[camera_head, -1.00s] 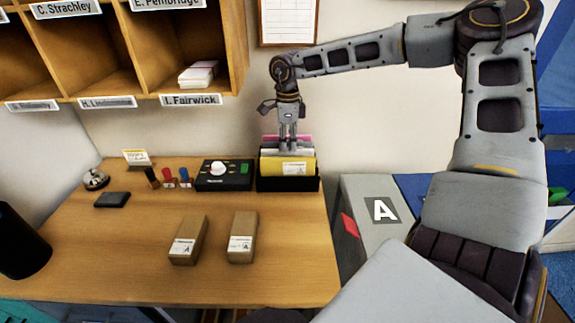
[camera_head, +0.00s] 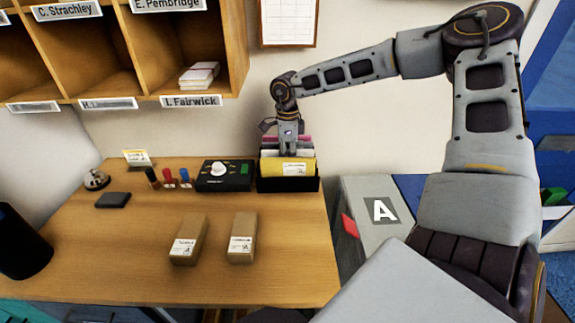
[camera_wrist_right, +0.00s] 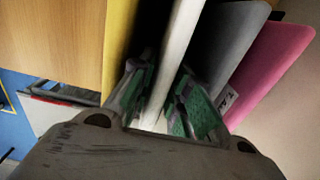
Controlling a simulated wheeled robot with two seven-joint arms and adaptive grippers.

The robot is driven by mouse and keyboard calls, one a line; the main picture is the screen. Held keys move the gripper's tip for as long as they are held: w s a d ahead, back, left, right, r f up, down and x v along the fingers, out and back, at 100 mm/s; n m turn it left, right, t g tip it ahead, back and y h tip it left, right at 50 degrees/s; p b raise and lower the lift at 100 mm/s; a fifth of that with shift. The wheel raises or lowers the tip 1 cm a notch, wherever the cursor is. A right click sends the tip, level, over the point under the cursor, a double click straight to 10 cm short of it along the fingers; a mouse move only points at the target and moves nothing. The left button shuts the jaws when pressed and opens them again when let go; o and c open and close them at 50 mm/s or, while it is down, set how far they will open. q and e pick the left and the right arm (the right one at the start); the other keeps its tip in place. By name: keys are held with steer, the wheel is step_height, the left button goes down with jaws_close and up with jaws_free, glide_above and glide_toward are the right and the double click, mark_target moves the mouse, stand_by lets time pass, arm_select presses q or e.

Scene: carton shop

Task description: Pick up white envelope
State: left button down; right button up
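The white envelope (camera_wrist_right: 179,55) stands on edge among other envelopes in a black holder (camera_head: 288,184) at the back right of the table. In the head view its pale top edge shows just behind a yellow envelope (camera_head: 285,169). My right gripper (camera_wrist_right: 163,98) points down into the holder. Its green-padded fingers are on either side of the white envelope, and they look open, with gaps beside it. In the head view the fingertips are hidden among the envelopes. My left gripper is not in view.
Grey (camera_wrist_right: 225,45) and pink (camera_wrist_right: 272,68) envelopes stand close beside the white one. A control box with a white knob (camera_head: 218,169) sits left of the holder. Two brown cartons lie in front on the table. Pigeonholes hang above at left.

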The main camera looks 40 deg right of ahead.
steer(key=shift+f, duration=0.45)
jaws_close()
steer(key=shift+r, duration=0.1)
steer(key=shift+r, duration=4.95)
